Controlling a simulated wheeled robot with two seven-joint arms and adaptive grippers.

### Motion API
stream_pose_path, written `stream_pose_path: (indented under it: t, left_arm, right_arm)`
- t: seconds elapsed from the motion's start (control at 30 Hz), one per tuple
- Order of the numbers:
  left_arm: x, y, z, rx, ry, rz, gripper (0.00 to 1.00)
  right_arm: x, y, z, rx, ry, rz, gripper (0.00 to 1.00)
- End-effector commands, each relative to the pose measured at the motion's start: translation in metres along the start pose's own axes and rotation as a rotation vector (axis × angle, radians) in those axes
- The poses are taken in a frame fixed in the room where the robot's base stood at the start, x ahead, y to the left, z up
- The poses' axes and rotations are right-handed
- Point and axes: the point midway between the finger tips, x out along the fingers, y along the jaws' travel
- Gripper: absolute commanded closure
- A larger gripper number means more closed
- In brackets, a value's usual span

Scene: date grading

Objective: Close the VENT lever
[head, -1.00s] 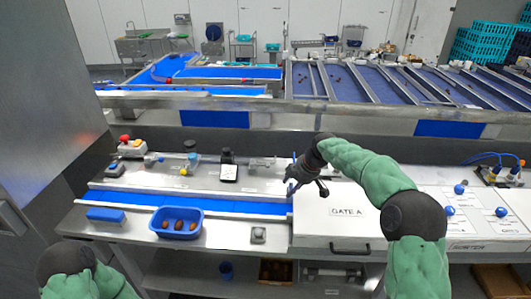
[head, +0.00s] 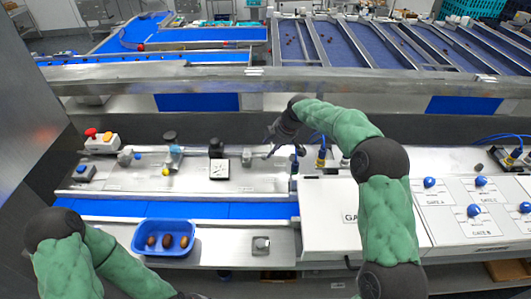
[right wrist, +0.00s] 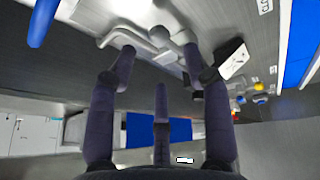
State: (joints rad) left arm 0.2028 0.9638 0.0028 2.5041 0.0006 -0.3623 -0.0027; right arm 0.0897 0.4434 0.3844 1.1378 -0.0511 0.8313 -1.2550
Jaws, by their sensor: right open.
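A grey metal pipe fitting with a bent lever (right wrist: 125,38) lies by the fingertips in the right wrist view; I cannot read a VENT label on it. In the head view a grey fitting (head: 250,156) sits on the steel panel, just left of my right gripper (head: 273,148). My right gripper also shows in the right wrist view (right wrist: 160,62), its fingers spread and empty around the near end of the fitting; contact cannot be told. My left forearm enters at the lower left, but its gripper is out of sight.
A black holder with a white card (head: 219,168) stands left of the fitting. A blue tray (head: 165,248) with dates is before the blue belt (head: 230,210). A white gate housing (head: 325,205) and blue knobs (head: 430,183) lie right. A red stop button (head: 91,132) is far left.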

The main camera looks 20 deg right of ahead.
Motion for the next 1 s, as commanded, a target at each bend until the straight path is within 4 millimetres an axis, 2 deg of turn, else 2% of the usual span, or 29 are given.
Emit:
stream_pose_path:
  t: [0.2, 0.4, 0.8, 0.83, 0.9, 1.0]
  left_arm:
    - [-0.009, 0.003, 0.000, 0.000, 0.001, 0.000, 0.64]
    - [-0.014, 0.005, 0.000, 0.000, 0.001, 0.000, 0.64]
    - [-0.014, 0.005, 0.000, 0.000, 0.001, 0.000, 0.64]
    - [-0.014, 0.005, 0.000, 0.000, 0.001, 0.000, 0.64]
    - [-0.014, 0.005, 0.000, 0.000, 0.001, 0.000, 0.64]
    - [-0.014, 0.005, 0.000, 0.000, 0.001, 0.000, 0.64]
  right_arm:
    - [0.039, -0.001, 0.000, 0.000, -0.001, -0.004, 0.50]
    - [0.060, 0.000, 0.000, 0.000, -0.001, -0.002, 0.50]
    - [0.067, 0.000, 0.000, 0.000, 0.000, 0.000, 0.50]
    - [0.067, 0.000, 0.000, 0.000, 0.000, 0.000, 0.56]
    - [0.067, 0.000, 0.000, 0.000, 0.000, 0.000, 0.76]
    - [0.067, 0.000, 0.000, 0.000, 0.000, 0.000, 1.00]
